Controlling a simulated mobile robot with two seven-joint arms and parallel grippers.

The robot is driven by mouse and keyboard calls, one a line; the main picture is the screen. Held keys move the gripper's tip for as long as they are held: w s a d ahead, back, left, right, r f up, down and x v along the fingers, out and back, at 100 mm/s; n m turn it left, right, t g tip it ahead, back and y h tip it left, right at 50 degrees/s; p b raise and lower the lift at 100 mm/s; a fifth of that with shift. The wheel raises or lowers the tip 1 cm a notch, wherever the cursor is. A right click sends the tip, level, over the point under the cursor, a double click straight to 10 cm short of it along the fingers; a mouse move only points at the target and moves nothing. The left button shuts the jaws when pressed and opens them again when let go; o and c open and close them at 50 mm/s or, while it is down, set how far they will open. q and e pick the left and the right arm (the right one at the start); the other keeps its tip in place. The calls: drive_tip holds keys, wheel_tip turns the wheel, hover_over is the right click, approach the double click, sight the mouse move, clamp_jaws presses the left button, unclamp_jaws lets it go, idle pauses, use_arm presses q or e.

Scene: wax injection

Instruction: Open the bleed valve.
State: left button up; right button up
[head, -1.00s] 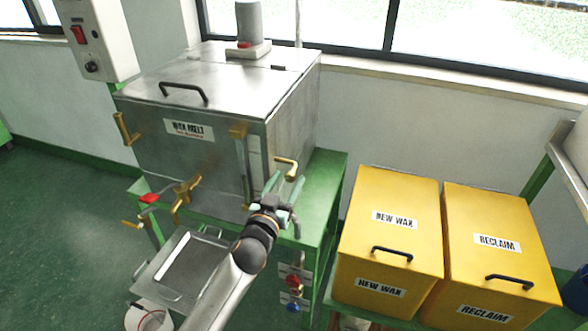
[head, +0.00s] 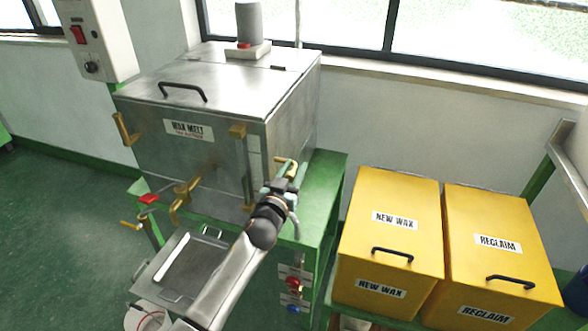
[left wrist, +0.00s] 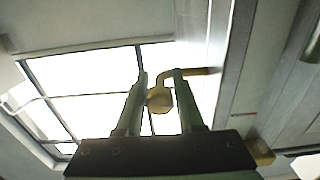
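The steel wax melt tank (head: 205,155) stands on a green bench. A bent brass handle (head: 284,161) sticks out at its right front corner and appears to be the bleed valve; no label on it is readable. My left gripper (head: 281,182) is at this handle. In the left wrist view, the handle's rounded brass end (left wrist: 159,101) lies between the two fingers (left wrist: 160,85), with thin gaps beside it, so the gripper looks open around it. The gripper hides part of the handle in the head view. My right gripper is not in view.
Another brass valve (head: 184,194) is on the tank front, above a steel tray (head: 187,268). Red and blue valves (head: 293,285) hang below the bench. Yellow NEW WAX (head: 407,197) and RECLAIM (head: 470,207) bins stand at right.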

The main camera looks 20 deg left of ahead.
use_arm(q)
clamp_jaws()
idle(0.4)
drive_tip(key=shift+f+m, duration=0.1)
drive_tip(key=shift+m, duration=8.8)
drive_tip(key=shift+o, duration=2.3)
unclamp_jaws()
